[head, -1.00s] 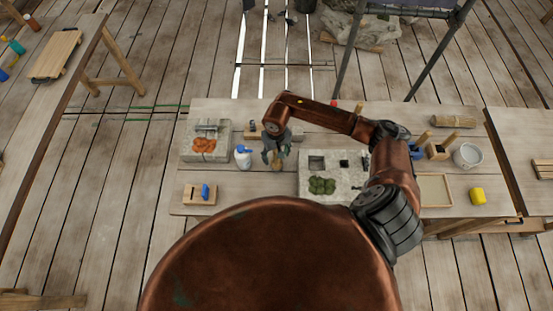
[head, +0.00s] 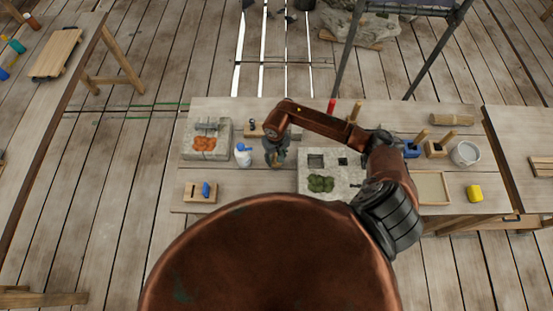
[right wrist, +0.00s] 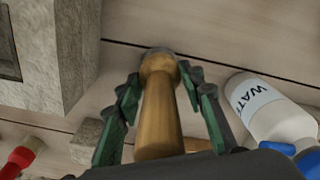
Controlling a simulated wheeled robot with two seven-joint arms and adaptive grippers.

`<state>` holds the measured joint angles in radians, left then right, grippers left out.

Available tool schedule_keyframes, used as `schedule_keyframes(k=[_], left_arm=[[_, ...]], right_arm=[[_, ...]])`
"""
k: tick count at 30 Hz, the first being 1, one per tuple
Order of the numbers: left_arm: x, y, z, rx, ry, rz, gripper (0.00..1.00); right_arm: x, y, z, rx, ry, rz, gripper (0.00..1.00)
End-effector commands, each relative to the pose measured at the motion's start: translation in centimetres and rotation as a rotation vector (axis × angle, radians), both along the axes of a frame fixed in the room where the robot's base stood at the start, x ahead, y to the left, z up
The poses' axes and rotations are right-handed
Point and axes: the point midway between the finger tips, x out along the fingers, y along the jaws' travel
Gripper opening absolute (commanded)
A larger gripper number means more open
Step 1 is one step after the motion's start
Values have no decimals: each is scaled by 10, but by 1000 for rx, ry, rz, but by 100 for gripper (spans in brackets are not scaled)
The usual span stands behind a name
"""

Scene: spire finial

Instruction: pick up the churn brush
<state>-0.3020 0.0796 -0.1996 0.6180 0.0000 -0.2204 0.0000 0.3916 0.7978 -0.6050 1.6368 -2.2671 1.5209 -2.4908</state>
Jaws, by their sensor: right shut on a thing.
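The churn brush (right wrist: 157,120), a turned wooden piece with a grey far end, stands between the green-padded fingers of my right gripper (right wrist: 160,80) in the right wrist view. The gripper is shut on it. In the head view, my right gripper (head: 277,155) is low over the table, between the white bottle and the stone block, and hides most of the brush. Whether the brush touches the table is hard to tell. My left gripper is not in view.
A white bottle with a blue cap (head: 243,154) stands close left of the gripper. A stone block (head: 345,182) with green stuff is close right. A stone tray (head: 222,150) with orange pieces lies left. The table front (head: 245,187) is mostly clear.

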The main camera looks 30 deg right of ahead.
Motion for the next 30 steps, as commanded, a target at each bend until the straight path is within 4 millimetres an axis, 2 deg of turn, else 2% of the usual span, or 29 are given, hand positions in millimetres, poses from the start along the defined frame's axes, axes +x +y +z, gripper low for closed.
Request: schedule_keyframes(k=[8,20,25,30], left_arm=[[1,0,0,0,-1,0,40],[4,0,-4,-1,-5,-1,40],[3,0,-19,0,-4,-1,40],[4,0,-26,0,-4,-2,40]], right_arm=[[0,0,0,0,0,0,7],[1,0,8,0,-3,1,7],[2,-2,31,-5,-7,4,7],[-34,-11,71,-6,-5,5,7]])
